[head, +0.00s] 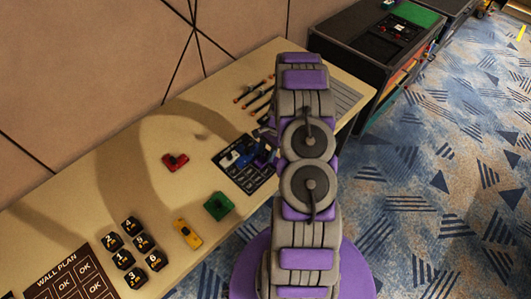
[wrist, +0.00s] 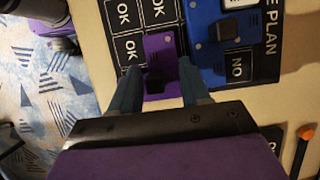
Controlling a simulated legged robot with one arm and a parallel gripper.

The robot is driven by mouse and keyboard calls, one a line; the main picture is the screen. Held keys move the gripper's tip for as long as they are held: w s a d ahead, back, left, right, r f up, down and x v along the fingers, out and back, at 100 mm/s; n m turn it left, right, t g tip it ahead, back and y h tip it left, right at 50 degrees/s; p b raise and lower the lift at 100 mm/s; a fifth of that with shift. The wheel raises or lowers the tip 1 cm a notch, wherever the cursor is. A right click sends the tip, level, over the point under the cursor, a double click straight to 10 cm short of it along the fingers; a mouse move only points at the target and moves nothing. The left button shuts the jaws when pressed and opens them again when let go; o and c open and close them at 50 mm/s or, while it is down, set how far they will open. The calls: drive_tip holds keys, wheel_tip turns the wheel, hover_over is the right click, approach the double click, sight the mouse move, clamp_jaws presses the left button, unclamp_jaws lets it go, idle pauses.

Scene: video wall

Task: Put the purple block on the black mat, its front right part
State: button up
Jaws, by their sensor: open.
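The purple block (wrist: 161,49) lies on the black mat (wrist: 124,22), which has white OK and NO cells, in the wrist view. A dark knob shows on the block's near end. My gripper (wrist: 158,82) is open, with one finger on each side of the block's near end. Whether the fingers touch it I cannot tell. A blue block (wrist: 222,45) lies on the mat close to the right of the purple block. In the head view the mat (head: 262,182) is partly hidden by my arm, and my gripper's fingers cannot be made out.
A red block (head: 175,161), a green block (head: 218,205) and a yellow block (head: 187,233) lie on the table. Several black numbered pieces (head: 134,226) and a WALL PLAN sheet (head: 64,281) are at lower left. Orange-tipped tools (head: 256,88) lie behind the mat.

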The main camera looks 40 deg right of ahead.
drive_tip(key=p+v, duration=0.2)
drive_tip(key=v, duration=1)
drive_tip(key=s+a+r+n+g+h, duration=0.1)
drive_tip(key=s+a+r+n, duration=0.25)
drive_tip(key=a+r, duration=0.7)
drive_tip(key=s+a+r+n+h, duration=0.1)
drive_tip(key=s+a+r+n, duration=0.3)
drive_tip(key=a+r, duration=0.65)
drive_tip(key=s+a+r+n, duration=0.2)
drive_tip(key=s+a+n, duration=0.1)
drive_tip(key=s, duration=0.3)
drive_tip(key=s+a+r+n+h, duration=0.1)
drive_tip(key=s+a+n, duration=0.2)
drive_tip(key=s, duration=0.4)
drive_tip(key=s+a+r+n+h, duration=0.1)
drive_tip(key=s+a+r+n, duration=0.1)
drive_tip(key=s, duration=0.4)
drive_tip(key=shift+s+a+r+n, duration=0.3)
drive_tip(key=shift+a+r+n, duration=0.05)
drive_tip(key=shift+a+n, duration=0.5)
